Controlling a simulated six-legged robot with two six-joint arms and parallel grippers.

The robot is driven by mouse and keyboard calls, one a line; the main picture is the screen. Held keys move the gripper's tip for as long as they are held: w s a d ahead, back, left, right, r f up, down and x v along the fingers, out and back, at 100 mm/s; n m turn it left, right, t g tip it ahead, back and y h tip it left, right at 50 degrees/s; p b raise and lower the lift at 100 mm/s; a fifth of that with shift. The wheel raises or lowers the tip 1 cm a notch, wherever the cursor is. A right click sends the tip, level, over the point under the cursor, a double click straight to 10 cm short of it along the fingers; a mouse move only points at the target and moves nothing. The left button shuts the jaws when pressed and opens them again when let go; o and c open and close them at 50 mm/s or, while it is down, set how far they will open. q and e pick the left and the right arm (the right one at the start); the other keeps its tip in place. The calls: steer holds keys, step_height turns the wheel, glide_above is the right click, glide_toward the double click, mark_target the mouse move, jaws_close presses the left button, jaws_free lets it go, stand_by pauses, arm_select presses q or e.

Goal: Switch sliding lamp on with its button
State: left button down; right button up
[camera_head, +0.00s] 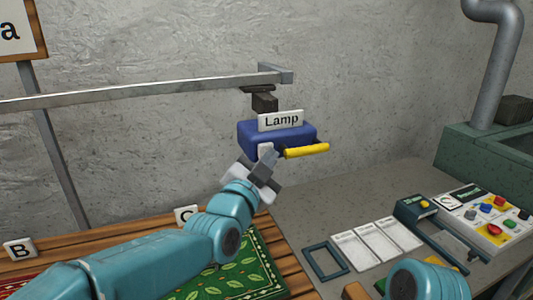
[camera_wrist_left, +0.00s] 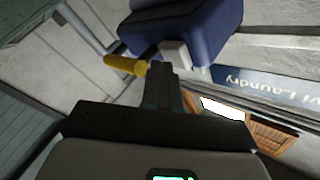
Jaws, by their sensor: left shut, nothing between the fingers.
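The sliding lamp (camera_head: 256,134) is a blue block with a white "Lamp" sign (camera_head: 282,120) and a yellow handle (camera_head: 306,151). It hangs from a grey rail. Its white button (camera_head: 265,149) is on the near side, partly hidden by my left gripper (camera_head: 268,158). The left gripper is shut and empty, with its tips right at the button. In the left wrist view, the shut fingertips (camera_wrist_left: 160,70) are beside the white button (camera_wrist_left: 175,54) under the blue lamp (camera_wrist_left: 190,28); I cannot tell whether they touch. The yellow handle (camera_wrist_left: 126,65) is left of the fingers. My right gripper is out of view.
The grey rail (camera_head: 150,89) runs left from the lamp along the wall. Below are a slatted wooden table with a green rug (camera_head: 262,268) and signs B (camera_head: 19,249) and C (camera_head: 187,215). A control panel (camera_head: 490,217) and cards (camera_head: 377,242) lie on the right table.

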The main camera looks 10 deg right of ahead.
arm_select(q)
steer(key=shift+s+r, duration=0.1)
steer(key=shift+w, duration=0.4)
stand_by(0.3)
steer(key=shift+s+d+b, duration=0.1)
steer(key=shift+s+b, duration=0.65)
steer(key=shift+s, duration=0.05)
steer(key=s+d+b, duration=0.1)
steer(key=s, duration=0.5)
steer(key=shift+b, duration=0.4)
